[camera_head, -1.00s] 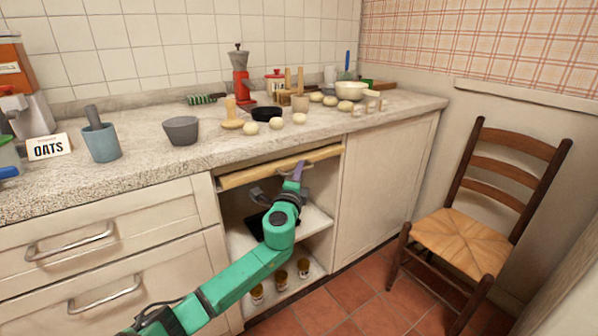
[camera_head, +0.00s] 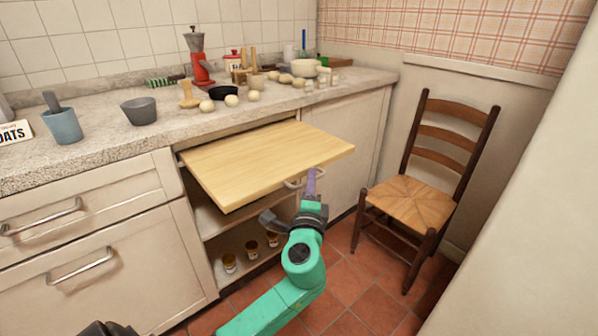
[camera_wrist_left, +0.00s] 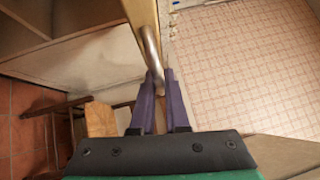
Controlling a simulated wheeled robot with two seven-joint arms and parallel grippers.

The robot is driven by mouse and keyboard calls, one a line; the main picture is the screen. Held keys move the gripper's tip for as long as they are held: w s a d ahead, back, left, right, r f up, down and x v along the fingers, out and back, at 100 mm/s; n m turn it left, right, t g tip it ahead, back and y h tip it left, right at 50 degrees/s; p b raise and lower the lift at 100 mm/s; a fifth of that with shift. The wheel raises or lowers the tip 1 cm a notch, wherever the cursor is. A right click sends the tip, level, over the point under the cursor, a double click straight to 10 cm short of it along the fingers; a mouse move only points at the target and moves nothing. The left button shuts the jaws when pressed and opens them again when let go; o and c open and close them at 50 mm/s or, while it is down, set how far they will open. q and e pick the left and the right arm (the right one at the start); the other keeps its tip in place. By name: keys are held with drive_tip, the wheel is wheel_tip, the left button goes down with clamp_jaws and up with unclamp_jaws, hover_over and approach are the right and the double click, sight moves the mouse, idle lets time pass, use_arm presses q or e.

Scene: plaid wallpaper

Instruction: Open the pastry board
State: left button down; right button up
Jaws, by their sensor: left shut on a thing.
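The pastry board (camera_head: 262,160) is a flat, light wooden board. In the head view it sticks well out from the slot under the countertop, over the open shelves. A metal handle (camera_head: 297,183) is on its front edge. My left gripper (camera_head: 311,178) is at that front edge, shut on the handle. In the left wrist view the purple fingers (camera_wrist_left: 160,82) close around the end of the handle (camera_wrist_left: 152,55), beside the board's edge (camera_wrist_left: 143,22). My right gripper is not in view.
A wooden chair (camera_head: 415,203) stands to the right of the board on the tiled floor. Drawers (camera_head: 95,255) are at the left. Several jars (camera_head: 251,249) stand on the low shelf. Bowls, dough balls and a red grinder (camera_head: 200,70) crowd the countertop (camera_head: 90,155).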

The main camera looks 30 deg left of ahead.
use_arm(q)
drive_tip(key=shift+s+d, duration=0.1)
drive_tip(key=shift+d, duration=0.25)
drive_tip(key=c, duration=0.9)
unclamp_jaws()
drive_tip(key=b+v, duration=0.1)
drive_tip(key=v, duration=1.3)
drive_tip(key=shift+s+d+b, duration=0.1)
drive_tip(key=shift+s+b, duration=0.2)
drive_tip(key=shift+b, duration=0.05)
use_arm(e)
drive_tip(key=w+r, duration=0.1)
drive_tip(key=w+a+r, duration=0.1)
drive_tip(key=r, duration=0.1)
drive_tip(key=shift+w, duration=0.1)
